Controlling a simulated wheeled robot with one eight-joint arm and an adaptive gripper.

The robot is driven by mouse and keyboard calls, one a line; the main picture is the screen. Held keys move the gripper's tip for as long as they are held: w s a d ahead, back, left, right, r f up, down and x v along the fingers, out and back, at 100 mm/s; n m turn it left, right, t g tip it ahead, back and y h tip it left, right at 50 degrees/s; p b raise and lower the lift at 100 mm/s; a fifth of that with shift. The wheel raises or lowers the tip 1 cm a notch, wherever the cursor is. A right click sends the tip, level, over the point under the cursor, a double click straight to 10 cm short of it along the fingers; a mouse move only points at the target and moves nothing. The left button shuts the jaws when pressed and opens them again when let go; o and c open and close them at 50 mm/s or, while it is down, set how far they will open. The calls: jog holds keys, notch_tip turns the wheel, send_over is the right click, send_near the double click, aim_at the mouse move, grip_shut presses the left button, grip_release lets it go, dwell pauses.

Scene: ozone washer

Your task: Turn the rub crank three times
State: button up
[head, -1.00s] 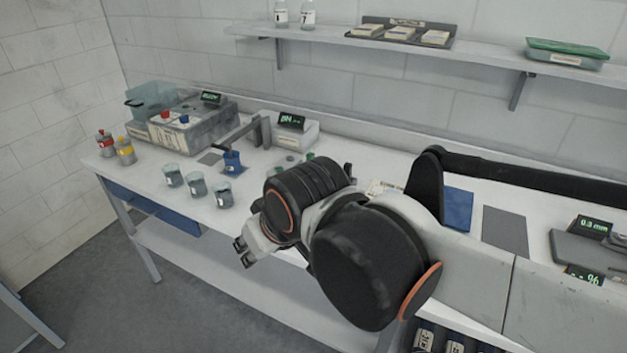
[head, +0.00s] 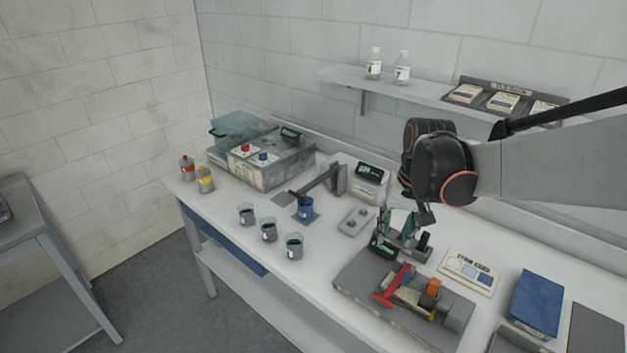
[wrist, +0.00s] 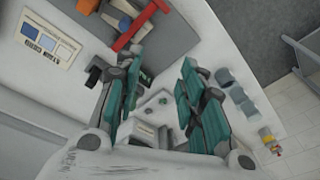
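A grey-based machine (head: 360,300) lies on the front of the bench. It carries a red T-shaped bar (head: 393,288), which looks like a crank or handle, and an orange part (head: 431,291) to its right. The red bar (wrist: 136,26) and orange part (wrist: 86,5) also show at the top of the wrist view. My gripper (head: 397,238) hangs above the bench, behind the grey base in the head view. In the wrist view my gripper (wrist: 160,80) has its teal-padded fingers apart with nothing between them. It is clear of the red bar.
A strip card (head: 469,271) and a blue book (head: 537,302) lie to the right. Several small cups (head: 269,230) and a small grey tray (head: 357,222) stand to the left. A wall shelf (head: 430,97) with bottles and boxes is behind my arm.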

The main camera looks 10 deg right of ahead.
jog(key=m+g, duration=0.2)
send_over(408, 272)
notch_tip(408, 272, down, 2)
notch_tip(408, 272, down, 14)
jog(key=shift+f+b, duration=0.1)
jog(key=shift+b, duration=0.85)
grip_shut()
